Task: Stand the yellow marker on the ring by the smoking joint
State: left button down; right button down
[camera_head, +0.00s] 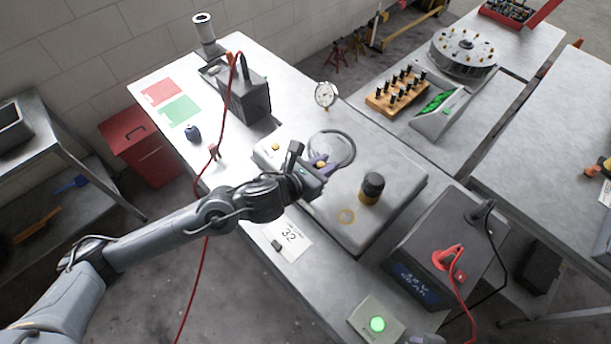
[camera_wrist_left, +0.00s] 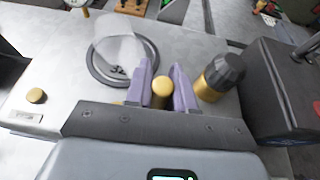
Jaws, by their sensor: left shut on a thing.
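My left gripper (camera_head: 322,164) is over the grey plate, with its purple fingers shut on the yellow marker. In the left wrist view the marker (camera_wrist_left: 162,92) shows as a short yellow cylinder with a round top between the fingers. A thin yellow ring (camera_head: 347,216) lies on the plate, nearer the front than the gripper; I cannot make it out in the wrist view. A grey ring (camera_head: 352,149) lies beyond the gripper. A pale translucent patch (camera_wrist_left: 118,48) shows over it in the wrist view; I cannot tell whether it is smoke. My right gripper is not in view.
A black and gold cylinder (camera_head: 371,188) stands upright near the yellow ring. Another yellow disc (camera_head: 275,146) sits on the plate's left corner. A dark box with red leads (camera_head: 440,250) stands at the right front. A number card (camera_head: 289,238) lies near the table's front edge.

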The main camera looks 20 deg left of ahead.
pick_arm(q)
jog(key=d+r+m+h, duration=0.1)
jog(key=d+r, duration=0.3)
jog(key=d, duration=0.2)
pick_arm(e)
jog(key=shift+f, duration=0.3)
pick_arm(q)
jog(key=shift+g, duration=0.3)
jog(key=a+f, duration=0.2)
jog(key=a, duration=0.1)
jog(key=w+a+f, duration=0.1)
jog(key=a+f, duration=0.1)
jog(key=a, duration=0.2)
jog(key=w+a+f, duration=0.1)
jog(key=a+f, duration=0.1)
jog(key=a, duration=0.1)
jog(key=shift+w+a+f, duration=0.2)
jog(key=shift+w, duration=0.05)
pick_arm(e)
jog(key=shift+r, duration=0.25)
pick_arm(q)
jog(key=shift+f, duration=2.05)
jog(key=shift+f, duration=0.15)
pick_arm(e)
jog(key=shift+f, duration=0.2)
pick_arm(q)
jog(key=c, duration=1)
grip_release()
jog(key=shift+o, duration=0.2)
